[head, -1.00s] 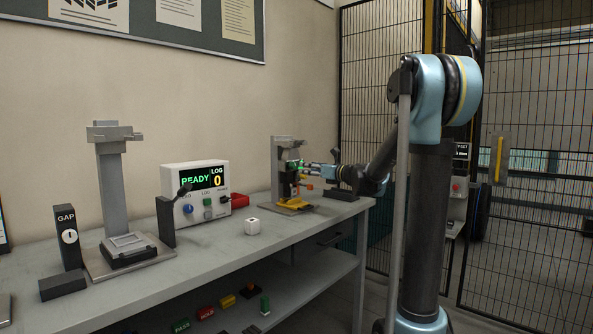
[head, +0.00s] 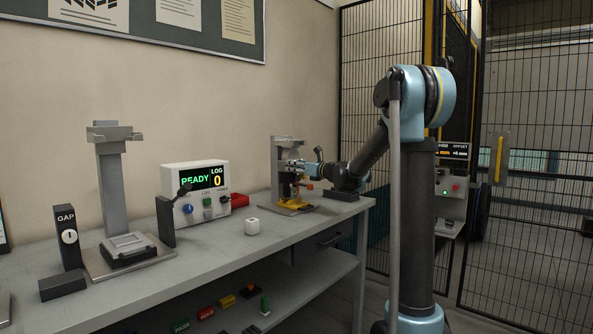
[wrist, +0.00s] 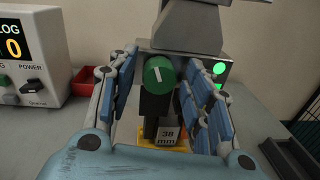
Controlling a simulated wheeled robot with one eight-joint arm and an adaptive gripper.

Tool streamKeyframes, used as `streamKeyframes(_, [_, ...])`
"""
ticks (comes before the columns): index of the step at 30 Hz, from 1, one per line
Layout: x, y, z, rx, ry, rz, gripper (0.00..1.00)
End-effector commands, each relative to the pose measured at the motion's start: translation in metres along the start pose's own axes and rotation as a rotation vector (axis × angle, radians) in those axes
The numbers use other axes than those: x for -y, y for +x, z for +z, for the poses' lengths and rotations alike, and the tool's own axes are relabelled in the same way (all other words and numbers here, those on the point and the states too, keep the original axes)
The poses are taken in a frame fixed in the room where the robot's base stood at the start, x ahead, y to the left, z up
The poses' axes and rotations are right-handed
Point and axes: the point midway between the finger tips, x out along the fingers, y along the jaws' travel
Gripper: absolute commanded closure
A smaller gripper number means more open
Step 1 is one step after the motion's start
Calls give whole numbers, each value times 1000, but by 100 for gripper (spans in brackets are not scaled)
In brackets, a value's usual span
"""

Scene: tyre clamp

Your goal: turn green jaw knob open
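In the wrist view the green jaw knob (wrist: 158,75) is a round cap with a white line, tilted slightly off vertical, at the front of the grey clamp (wrist: 187,27). My gripper (wrist: 161,66) has blue-padded fingers to the left and right of the knob. It is open, with a visible gap at the left finger; contact on the right is not clear. A "38 mm" block (wrist: 168,136) sits below the knob. In the head view the clamp (head: 277,172) stands at the bench's right end with my gripper (head: 300,168) at it; the knob is hidden there.
Two green lights (wrist: 219,77) glow on the clamp's right. A display box (head: 190,180) reading READY, LOG 0 and a red tray (head: 240,200) stand left of the clamp. A dark tray (wrist: 290,157) is at right.

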Motion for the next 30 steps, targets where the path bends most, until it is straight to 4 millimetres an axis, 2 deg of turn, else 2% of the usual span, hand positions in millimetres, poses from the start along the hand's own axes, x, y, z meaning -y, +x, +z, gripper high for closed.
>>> streamKeyframes(1, [0,0,0,0,0,0,71])
streamKeyframes(4, [0,0,0,0,0,0,94])
streamKeyframes(5, [0,0,0,0,0,0,95])
streamKeyframes(17, [1,0,0,4,-45,-1,96])
streamKeyframes(23, [1,0,0,12,-160,-1,96])
streamKeyframes(30, [1,0,-1,28,-372,0,96])
